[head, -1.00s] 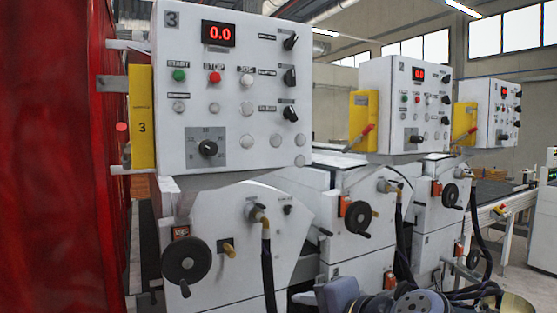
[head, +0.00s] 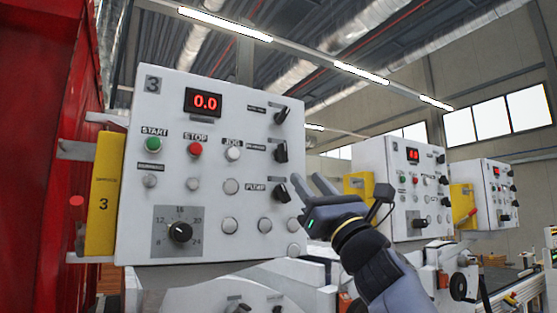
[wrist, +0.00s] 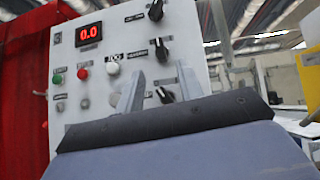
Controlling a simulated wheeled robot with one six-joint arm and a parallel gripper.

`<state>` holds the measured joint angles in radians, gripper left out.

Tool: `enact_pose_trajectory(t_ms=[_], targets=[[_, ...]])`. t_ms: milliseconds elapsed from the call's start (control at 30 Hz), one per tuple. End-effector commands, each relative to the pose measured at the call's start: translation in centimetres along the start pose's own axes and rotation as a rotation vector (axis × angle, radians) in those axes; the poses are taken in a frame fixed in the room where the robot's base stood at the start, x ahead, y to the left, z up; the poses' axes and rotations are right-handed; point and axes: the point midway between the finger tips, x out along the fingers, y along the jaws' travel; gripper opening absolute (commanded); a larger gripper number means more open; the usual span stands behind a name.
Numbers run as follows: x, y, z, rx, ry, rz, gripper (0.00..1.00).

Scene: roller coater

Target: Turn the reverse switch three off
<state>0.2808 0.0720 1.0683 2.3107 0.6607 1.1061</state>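Control panel 3 (head: 215,105) is a white box with a red 0.0 display. Three black rotary switches run down its right side: a top switch (head: 282,115), a middle switch (head: 281,152) and a bottom switch (head: 282,193) labelled PUMP. My gripper (head: 308,178) is open and empty, just right of the bottom switch. In the wrist view, my gripper (wrist: 160,70) points at the panel, with the middle switch (wrist: 160,50) above and the bottom switch (wrist: 165,95) between its fingers.
Green START (head: 153,145), red STOP (head: 195,149) and white JOG (head: 233,153) buttons are on the panel. A dial (head: 180,232) sits below. A yellow box (head: 104,195) is on its left. Two similar panels (head: 410,185) (head: 495,205) stand to the right.

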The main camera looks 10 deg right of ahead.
Motion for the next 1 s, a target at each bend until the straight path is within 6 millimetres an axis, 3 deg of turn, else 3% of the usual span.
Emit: enact_pose_trajectory(t_ms=[500, 700, 1000], targets=[[8.7, 0.1, 0.2, -0.002, 0.004, 0.001, 0.35], [10.1, 0.1, 0.0, -0.002, 0.004, 0.000, 0.35], [10.3, 0.1, -0.1, -0.003, 0.004, 0.000, 0.35]])
